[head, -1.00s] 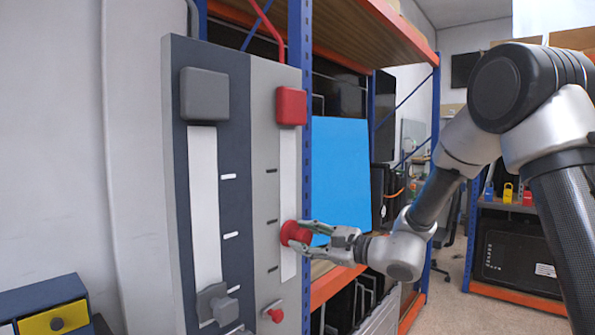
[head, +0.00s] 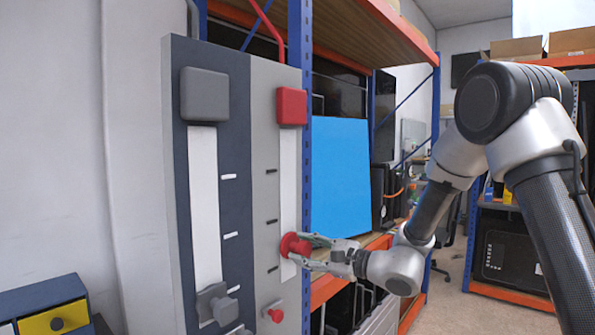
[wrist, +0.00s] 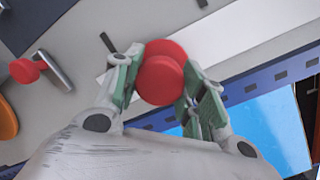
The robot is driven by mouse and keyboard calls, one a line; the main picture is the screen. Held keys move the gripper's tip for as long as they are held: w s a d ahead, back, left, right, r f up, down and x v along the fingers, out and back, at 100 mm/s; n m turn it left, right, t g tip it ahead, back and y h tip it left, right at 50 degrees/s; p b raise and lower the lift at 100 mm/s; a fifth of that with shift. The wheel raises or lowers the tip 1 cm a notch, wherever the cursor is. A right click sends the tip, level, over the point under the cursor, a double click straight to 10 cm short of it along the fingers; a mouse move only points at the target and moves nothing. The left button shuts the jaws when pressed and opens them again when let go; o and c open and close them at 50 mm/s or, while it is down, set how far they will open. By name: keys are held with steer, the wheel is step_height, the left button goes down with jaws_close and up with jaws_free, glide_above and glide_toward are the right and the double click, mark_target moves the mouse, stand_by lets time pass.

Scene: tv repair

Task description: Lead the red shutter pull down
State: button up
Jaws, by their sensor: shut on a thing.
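The red shutter pull (head: 294,244) is a round red knob on the white vertical track of the light grey panel strip. It stands in the lower half of the track, well below the red block (head: 291,107) at the top. My gripper (head: 303,251) reaches in from the right and is shut on the pull. In the wrist view the pull (wrist: 161,78) sits between the two green-padded fingers, one on each side. The back of the pull and its stem are hidden.
To the left, a dark strip holds a grey pull (head: 217,303) low on its track, under a grey block (head: 205,95). A small red knob (head: 274,312) sits below the red pull. A blue-framed shelf (head: 301,30) stands close behind the panel.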

steer(key=shift+f, duration=0.2)
steer(key=shift+f, duration=1.85)
steer(key=shift+s+f, duration=0.1)
steer(key=shift+f, duration=0.55)
steer(key=o, duration=0.9)
steer(key=shift+f, duration=0.1)
steer(key=shift+o, duration=0.6)
